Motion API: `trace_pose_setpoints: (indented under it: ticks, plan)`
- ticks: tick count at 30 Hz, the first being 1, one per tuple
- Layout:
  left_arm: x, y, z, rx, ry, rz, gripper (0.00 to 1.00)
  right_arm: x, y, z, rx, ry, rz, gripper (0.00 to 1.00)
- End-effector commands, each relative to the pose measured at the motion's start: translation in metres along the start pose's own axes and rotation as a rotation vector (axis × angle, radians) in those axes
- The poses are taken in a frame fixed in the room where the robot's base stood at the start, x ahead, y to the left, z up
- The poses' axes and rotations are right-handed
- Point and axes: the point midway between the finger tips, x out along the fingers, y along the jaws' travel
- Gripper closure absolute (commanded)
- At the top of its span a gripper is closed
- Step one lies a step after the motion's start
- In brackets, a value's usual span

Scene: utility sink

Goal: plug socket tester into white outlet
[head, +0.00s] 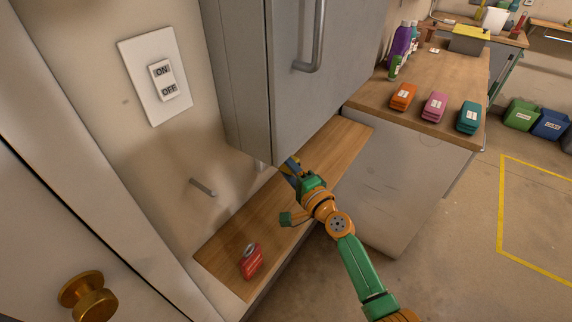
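My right arm comes in from the lower right of the head view. Its gripper (291,167) is at the back edge of the low wooden shelf, just below the grey cabinet. Its fingertips are small and crowded together, so I cannot tell whether they are open, shut or holding something. My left gripper is not in view. I cannot make out a socket tester or a white outlet with certainty. A white wall plate (156,101) at the upper left carries a switch marked ON and OFF.
A grey peg (202,187) sticks out from the wall. The grey cabinet (245,80) overhangs the shelf. Orange (403,97), pink (435,107) and teal (469,118) items line the right counter.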

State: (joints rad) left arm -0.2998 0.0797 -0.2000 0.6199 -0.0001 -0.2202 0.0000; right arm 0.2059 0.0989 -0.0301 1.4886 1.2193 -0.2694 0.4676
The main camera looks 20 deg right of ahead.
Motion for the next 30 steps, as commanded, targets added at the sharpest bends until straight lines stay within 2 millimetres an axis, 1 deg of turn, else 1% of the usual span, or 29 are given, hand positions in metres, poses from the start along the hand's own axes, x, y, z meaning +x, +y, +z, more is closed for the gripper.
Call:
trace_pose_setpoints:
  ticks: [26,27,29,30]
  plan:
    - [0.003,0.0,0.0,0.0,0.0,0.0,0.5,0.018,-0.001,0.009,0.0,-0.002,-0.002,1.0]
    - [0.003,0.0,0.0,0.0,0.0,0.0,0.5,0.019,-0.001,0.009,0.0,-0.002,-0.002,0.53]
    - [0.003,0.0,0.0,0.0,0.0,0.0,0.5,0.019,-0.002,0.009,0.0,-0.002,-0.002,0.37]
    - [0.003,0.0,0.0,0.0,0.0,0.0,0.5,0.018,-0.001,0.009,-0.001,-0.002,-0.002,0.26]
